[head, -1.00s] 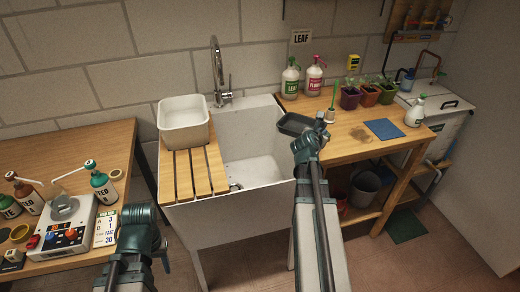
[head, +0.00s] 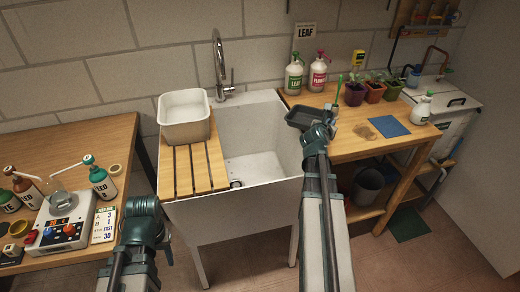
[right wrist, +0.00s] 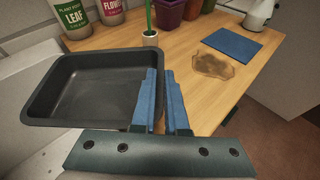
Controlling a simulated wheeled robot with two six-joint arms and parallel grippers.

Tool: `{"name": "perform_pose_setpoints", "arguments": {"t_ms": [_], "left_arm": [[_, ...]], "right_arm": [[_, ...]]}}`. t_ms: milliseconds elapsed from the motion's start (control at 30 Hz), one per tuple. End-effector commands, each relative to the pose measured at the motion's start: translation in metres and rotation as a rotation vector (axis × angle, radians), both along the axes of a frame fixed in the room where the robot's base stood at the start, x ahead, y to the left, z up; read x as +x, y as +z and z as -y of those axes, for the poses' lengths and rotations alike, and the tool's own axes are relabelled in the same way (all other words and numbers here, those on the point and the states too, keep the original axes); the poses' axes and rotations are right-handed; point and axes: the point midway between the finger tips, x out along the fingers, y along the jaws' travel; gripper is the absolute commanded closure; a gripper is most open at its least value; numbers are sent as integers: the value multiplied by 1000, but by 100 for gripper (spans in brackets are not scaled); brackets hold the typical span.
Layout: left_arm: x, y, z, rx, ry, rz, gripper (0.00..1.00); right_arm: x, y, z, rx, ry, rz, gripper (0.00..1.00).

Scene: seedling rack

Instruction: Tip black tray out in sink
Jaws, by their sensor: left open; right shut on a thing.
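The black tray (head: 304,117) is a shallow rectangular pan. It is over the left end of the right bench, near the sink's right rim. My right gripper (head: 326,130) is shut on its right-hand rim. In the right wrist view the tray (right wrist: 85,88) looks about level and empty, with the blue fingers (right wrist: 164,98) at its right edge. The white sink (head: 256,172) stands left of it, and its basin looks empty. My left gripper (head: 145,208) is open and empty, low in front of the sink's left side and right of the left table.
A white tub (head: 184,118) stands on the slatted wooden drainboard (head: 192,168) left of the basin. The tap (head: 219,65) rises behind.

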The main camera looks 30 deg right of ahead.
Motion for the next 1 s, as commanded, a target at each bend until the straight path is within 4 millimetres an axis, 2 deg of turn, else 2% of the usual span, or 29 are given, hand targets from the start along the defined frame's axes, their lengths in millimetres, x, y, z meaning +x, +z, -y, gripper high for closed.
{"name": "perform_pose_setpoints", "arguments": {"t_ms": [300, 1000], "left_arm": [[0, -18, 0, 0, 0, 0, 50], [0, -33, 0, 0, 0, 0, 50]], "right_arm": [[9, -3, -16, -124, 2, -66, 100], [18, -5, -32, -232, 3, -120, 100]]}}
